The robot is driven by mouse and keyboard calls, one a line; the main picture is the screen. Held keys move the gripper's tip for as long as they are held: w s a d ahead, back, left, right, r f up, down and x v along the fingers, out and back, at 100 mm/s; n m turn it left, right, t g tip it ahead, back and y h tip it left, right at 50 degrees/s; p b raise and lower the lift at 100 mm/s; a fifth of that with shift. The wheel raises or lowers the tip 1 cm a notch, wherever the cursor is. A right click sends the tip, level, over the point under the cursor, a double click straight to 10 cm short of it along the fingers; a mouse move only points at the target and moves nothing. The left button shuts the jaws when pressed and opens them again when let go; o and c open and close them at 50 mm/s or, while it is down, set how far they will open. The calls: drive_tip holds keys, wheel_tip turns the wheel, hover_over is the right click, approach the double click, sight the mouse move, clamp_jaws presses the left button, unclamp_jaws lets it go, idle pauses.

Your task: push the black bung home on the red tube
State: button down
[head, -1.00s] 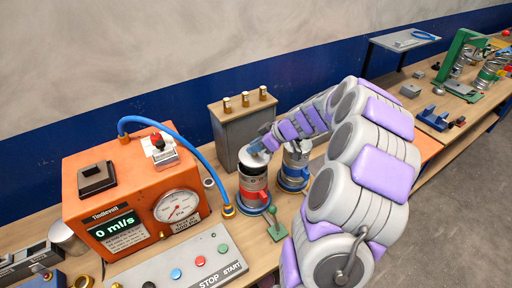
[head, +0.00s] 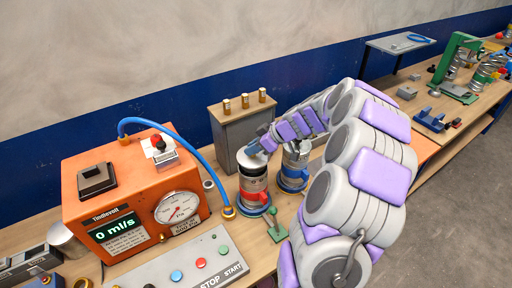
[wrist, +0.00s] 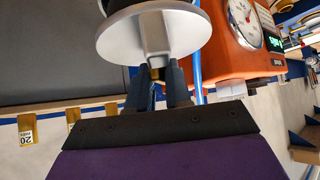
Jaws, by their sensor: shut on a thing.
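The red tube (head: 253,184) stands upright on the bench in the head view, with a blue ring around its foot. The bung shows as a pale grey disc (head: 249,159) at its top. In the wrist view the bung's grey disc (wrist: 150,38) has a stubby grip, with a black part behind it. My gripper (wrist: 157,72) is shut on that grip, and it shows above the tube in the head view (head: 259,142). How far the bung sits in the tube cannot be told; the join is mostly hidden.
A blue-banded tube (head: 294,165) stands close to the right, partly behind my arm. An orange meter box (head: 140,200) reading 0 ml/s is at the left, with a blue hose (head: 190,150). A grey box with brass fittings (head: 240,130) stands behind. A button panel (head: 185,268) lies in front.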

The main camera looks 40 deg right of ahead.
drive_tip(key=shift+a+r, duration=0.15)
drive_tip(key=shift+a, duration=0.3)
drive_tip(key=shift+d+f, duration=0.15)
drive_tip(key=shift+d, duration=0.8)
drive_tip(key=shift+d+f, duration=0.1)
drive_tip(key=shift+d, duration=0.8)
drive_tip(key=shift+a+r+b, duration=0.2)
drive_tip(key=shift+a+b, duration=0.1)
drive_tip(key=shift+a, duration=0.9)
drive_tip(key=shift+d+f, duration=0.15)
drive_tip(key=shift+f, duration=0.05)
drive_tip(key=shift+d+f+b, duration=0.35)
drive_tip(key=shift+d+b, duration=0.05)
drive_tip(key=shift+d, duration=0.45)
drive_tip(key=shift+a+r+b, duration=0.45)
drive_tip(key=shift+a, duration=0.35)
drive_tip(key=shift+d+f, duration=0.1)
drive_tip(key=shift+d, duration=0.6)
drive_tip(key=shift+a+b, duration=0.35)
drive_tip(key=shift+a, duration=0.75)
